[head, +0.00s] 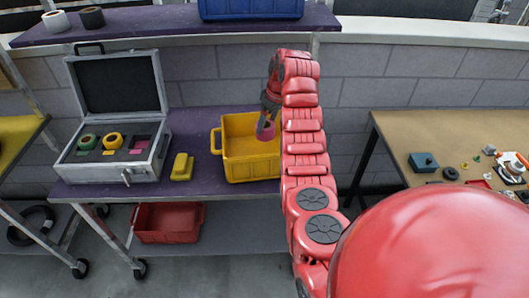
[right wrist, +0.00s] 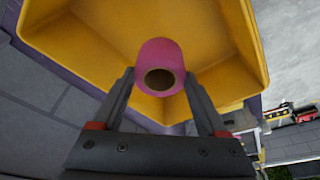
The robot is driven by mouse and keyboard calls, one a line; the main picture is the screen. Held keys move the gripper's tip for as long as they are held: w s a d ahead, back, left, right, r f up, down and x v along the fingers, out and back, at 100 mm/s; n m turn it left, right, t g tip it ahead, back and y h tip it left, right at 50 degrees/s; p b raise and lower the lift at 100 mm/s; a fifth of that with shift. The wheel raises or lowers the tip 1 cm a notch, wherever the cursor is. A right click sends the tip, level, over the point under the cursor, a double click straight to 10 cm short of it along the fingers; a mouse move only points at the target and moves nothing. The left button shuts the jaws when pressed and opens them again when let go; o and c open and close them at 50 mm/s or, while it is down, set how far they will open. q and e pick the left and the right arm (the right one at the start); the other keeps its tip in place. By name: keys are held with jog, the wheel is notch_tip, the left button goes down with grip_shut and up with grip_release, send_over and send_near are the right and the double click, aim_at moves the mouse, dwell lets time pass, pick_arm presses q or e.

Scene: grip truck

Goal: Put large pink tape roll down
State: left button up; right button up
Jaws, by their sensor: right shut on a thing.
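The large pink tape roll (right wrist: 160,62) is between the fingers of my right gripper (right wrist: 160,100) in the right wrist view. The gripper is shut on it. Behind the roll is the inside of a yellow bin (right wrist: 85,32). In the head view the pink roll (head: 266,131) shows at the right gripper (head: 267,112), over the yellow bin (head: 248,171) on the purple table. I cannot tell whether the roll touches the bin. My left gripper is out of view.
An open silver case (head: 150,165) holds green and yellow rolls in dark foam. A yellow object (head: 182,167) lies between case and bin. A shelf (head: 150,22) hangs above the table. A red bin (head: 168,222) sits below. A brown table (head: 400,128) with small items stands right.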

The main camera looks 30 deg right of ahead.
notch_tip(320, 180, down, 8)
jog(key=p, duration=0.3)
jog(key=shift+s+f, duration=0.15)
jog(key=shift+f, duration=0.35)
jog(key=o, duration=1.4)
jog(key=shift+c, duration=0.2)
jog(key=shift+r, duration=0.1)
